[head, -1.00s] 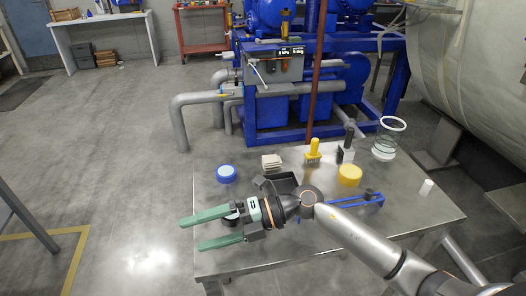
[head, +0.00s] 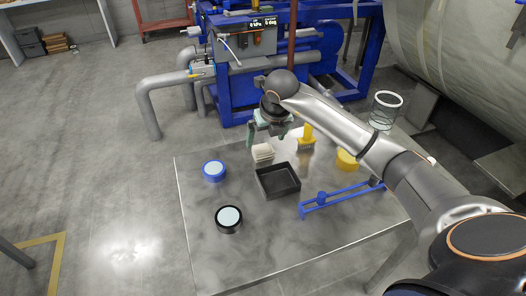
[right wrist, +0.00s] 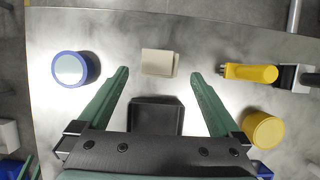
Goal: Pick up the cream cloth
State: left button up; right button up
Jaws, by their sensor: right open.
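The cream cloth (head: 263,152), a small folded square stack, lies on the metal table (head: 195,225) behind a black tray. In the right wrist view the cloth (right wrist: 158,63) sits centred just beyond the green fingertips. My right gripper (right wrist: 158,72) is open and empty, its fingers to either side of the cloth's line. In the head view the right gripper (head: 266,140) points down over the far side of the table at the cloth, partly hidden by its own wrist. Whether it touches the cloth cannot be told. My left gripper is not in view.
The black tray (head: 278,181) is close in front of the cloth. A blue-rimmed round (head: 214,170) is to its left, a yellow brush (head: 306,138) to its right. A black-rimmed round (head: 229,218), blue bar (head: 340,198) and yellow round (head: 346,160) are also on the table.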

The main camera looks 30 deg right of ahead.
aim_at(264, 148)
jog(key=x, duration=0.6)
jog(key=shift+s+a+p, duration=0.1)
jog(key=shift+s+p, duration=0.1)
jog(key=shift+p, duration=0.15)
jog(key=c, duration=1.3)
jog(key=shift+r, duration=0.1)
jog(key=shift+r, duration=0.6)
jog(key=s+r+b, duration=0.1)
jog(key=s+r, duration=0.6)
jog(key=s, duration=0.2)
jog(key=s+r+b, duration=0.1)
jog(key=s+r, duration=0.3)
jog(key=s, duration=0.1)
jog(key=shift+r+b, duration=0.35)
